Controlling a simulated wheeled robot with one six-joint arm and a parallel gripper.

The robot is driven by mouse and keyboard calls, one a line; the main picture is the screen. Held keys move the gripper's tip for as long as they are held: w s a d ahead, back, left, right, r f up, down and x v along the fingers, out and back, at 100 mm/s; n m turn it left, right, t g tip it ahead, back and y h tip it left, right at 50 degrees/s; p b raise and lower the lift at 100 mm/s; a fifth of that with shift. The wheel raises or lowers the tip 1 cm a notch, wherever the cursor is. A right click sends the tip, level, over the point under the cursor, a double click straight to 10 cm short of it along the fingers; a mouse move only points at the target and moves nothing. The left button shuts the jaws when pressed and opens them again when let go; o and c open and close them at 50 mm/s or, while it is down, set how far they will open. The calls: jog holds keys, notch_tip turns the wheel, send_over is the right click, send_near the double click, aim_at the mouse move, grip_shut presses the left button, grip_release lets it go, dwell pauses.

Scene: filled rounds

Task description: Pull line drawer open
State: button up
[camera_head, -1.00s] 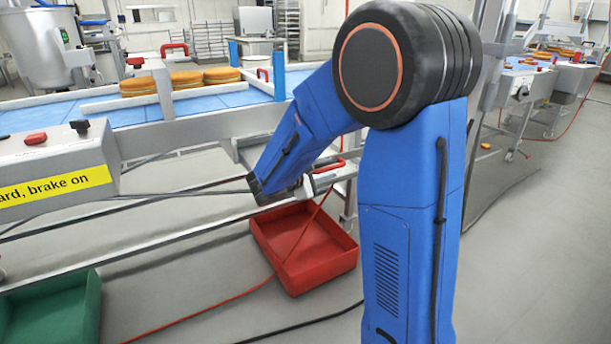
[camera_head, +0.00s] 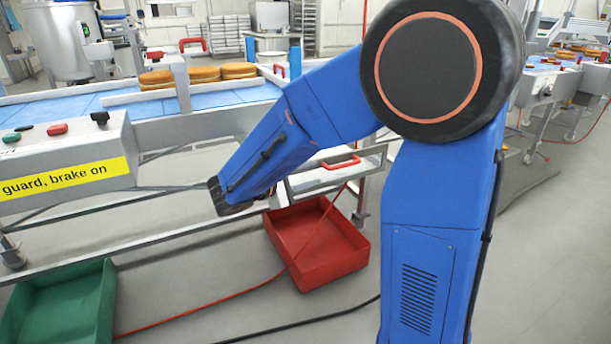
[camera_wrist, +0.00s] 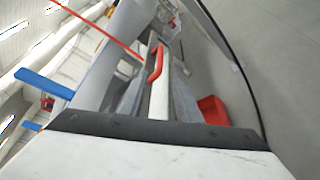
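The line drawer (camera_head: 318,184) is a pale metal unit under the blue-topped line, with a red handle (camera_head: 342,163) on it. My forearm crosses in front of its left part. In the wrist view the red handle (camera_wrist: 156,63) stands near the middle, above a large white part with a black edge that fills the bottom. I cannot tell how far out the drawer is. My forearm points down and left, and its dark end is left of the drawer, apart from the handle. No fingertips can be made out in either view, and nothing is seen held.
A red crate (camera_head: 354,256) lies on the floor below the drawer. A green crate (camera_head: 104,300) is at the lower left. Red and black cables cross the floor. A control box with a yellow label (camera_head: 66,179) is at left. Round cakes (camera_head: 238,69) sit on the line.

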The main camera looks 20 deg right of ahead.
jog(key=shift+s+a+r, duration=0.2)
jog(key=shift+s+a, duration=0.05)
jog(key=shift+a, duration=0.4)
jog(key=s+d+f+m+g+y, duration=0.2)
jog(key=s+d+m+y, duration=0.1)
jog(key=s, duration=0.6)
jog(key=s+d+f+m+g+y, duration=0.2)
jog(key=s+d+m+y, duration=0.15)
jog(key=s, duration=0.55)
jog(key=s+a+m+t+y, duration=0.3)
jog(key=s+a+m+y, duration=0.1)
jog(key=s+a+y, duration=0.4)
jog(key=shift+s+a+f+t, duration=0.3)
jog(key=shift+s+a, duration=0.15)
jog(key=shift+s, duration=0.3)
